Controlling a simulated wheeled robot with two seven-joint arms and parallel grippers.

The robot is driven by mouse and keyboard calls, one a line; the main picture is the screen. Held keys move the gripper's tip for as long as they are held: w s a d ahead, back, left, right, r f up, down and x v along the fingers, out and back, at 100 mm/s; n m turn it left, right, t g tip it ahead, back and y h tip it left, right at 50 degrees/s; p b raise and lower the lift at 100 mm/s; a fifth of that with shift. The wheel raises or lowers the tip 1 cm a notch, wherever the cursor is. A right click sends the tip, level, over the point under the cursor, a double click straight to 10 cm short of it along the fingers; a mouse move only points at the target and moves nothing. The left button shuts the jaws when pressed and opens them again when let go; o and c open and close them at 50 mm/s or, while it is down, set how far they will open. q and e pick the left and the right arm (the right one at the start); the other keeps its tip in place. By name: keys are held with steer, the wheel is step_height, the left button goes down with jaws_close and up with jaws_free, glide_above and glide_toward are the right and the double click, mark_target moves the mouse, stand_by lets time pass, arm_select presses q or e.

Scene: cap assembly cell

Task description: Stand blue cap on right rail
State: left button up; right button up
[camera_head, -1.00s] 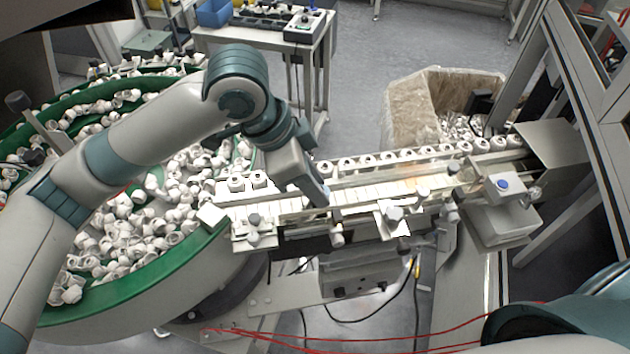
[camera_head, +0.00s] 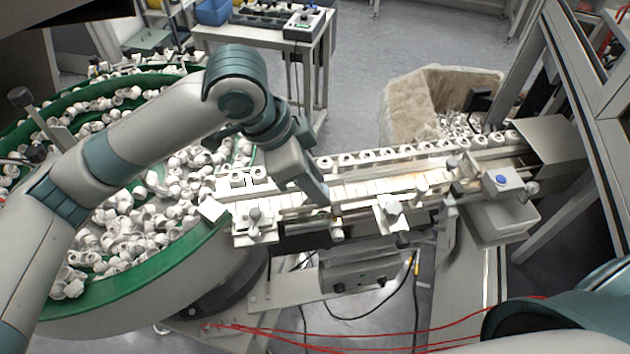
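My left gripper (camera_head: 318,196) points down over the left part of the rail track (camera_head: 350,188), close to its upper surface. Its fingertips are small and partly hidden by its own body, so I cannot tell whether it is open or holds something. I cannot make out a blue cap; the caps I see look white. A row of white caps (camera_head: 365,156) stands along the far rail, running to the right. Two more white caps (camera_head: 259,173) sit at the left end of the track. My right arm shows only at the lower right corner, and its gripper is out of view.
A green-rimmed round bowl (camera_head: 150,280) full of loose white caps stands at the left. A box with a blue button (camera_head: 501,180) sits by the track's right end. A lined bin (camera_head: 405,105) stands behind the track. Red cables (camera_head: 390,345) cross the front.

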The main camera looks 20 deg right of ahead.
arm_select(q)
steer(key=shift+s+a+f, duration=0.1)
steer(key=shift+a+f, duration=0.1)
steer(key=shift+f, duration=0.4)
steer(key=shift+d+r, duration=0.1)
steer(key=shift+r, duration=0.3)
steer(key=shift+w+r, duration=0.25)
steer(key=shift+r, duration=0.05)
steer(key=b+v, duration=0.2)
steer(key=v, duration=1)
steer(key=shift+d+r+b, duration=0.2)
steer(key=shift+b, duration=0.2)
